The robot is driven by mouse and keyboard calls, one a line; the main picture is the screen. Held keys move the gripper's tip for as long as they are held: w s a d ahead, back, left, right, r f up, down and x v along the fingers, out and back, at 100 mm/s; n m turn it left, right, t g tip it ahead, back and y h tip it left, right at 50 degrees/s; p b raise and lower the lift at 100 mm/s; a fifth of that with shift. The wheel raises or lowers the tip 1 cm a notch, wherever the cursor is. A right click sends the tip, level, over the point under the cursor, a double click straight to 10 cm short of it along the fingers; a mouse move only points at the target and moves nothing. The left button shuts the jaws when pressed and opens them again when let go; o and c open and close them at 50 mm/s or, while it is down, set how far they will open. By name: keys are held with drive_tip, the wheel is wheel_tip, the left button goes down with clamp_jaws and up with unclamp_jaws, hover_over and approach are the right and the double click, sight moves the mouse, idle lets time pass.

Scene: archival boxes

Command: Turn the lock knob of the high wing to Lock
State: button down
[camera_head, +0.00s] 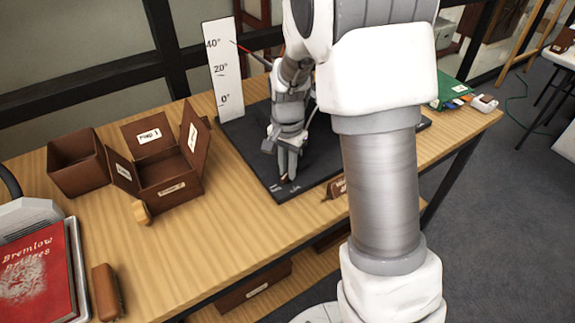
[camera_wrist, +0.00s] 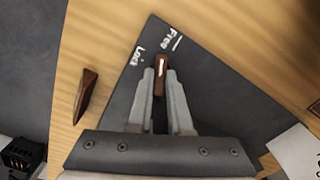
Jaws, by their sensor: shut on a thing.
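My gripper (camera_head: 287,172) reaches down over the front corner of a dark board (camera_head: 245,150) on the table. In the wrist view my gripper (camera_wrist: 160,77) is shut on the lock knob (camera_wrist: 162,64), a small brown bar with a white line, one finger on each side. The knob's white line points nearly straight up the picture, between the words Lock (camera_wrist: 138,57) on the left and Free (camera_wrist: 171,37) on the right. A white scale plate (camera_head: 222,75) marked 0°, 20° and 40° stands at the back, with a red rod (camera_head: 252,54) near 40°. My arm hides much of the board, and I cannot make out the wing.
Brown boxes with labelled flaps (camera_head: 170,190) stand open left of the board. A red book (camera_head: 35,275) lies at the near left. A brown wedge-shaped piece (camera_wrist: 86,92) lies beside the board. Bare wood (camera_head: 225,235) is free in front.

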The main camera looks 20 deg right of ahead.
drive_tip(key=n+p, duration=0.1)
drive_tip(key=n, duration=0.5)
drive_tip(key=shift+n, duration=0.3)
drive_tip(key=n+p, duration=0.1)
drive_tip(key=n, duration=0.5)
drive_tip(key=shift+n+p, duration=0.3)
drive_tip(key=c, duration=0.8)
unclamp_jaws()
drive_tip(key=shift+c, duration=0.2)
wheel_tip(320, 180, up, 17)
drive_tip(key=p, duration=0.3)
drive_tip(key=shift+r, duration=0.2)
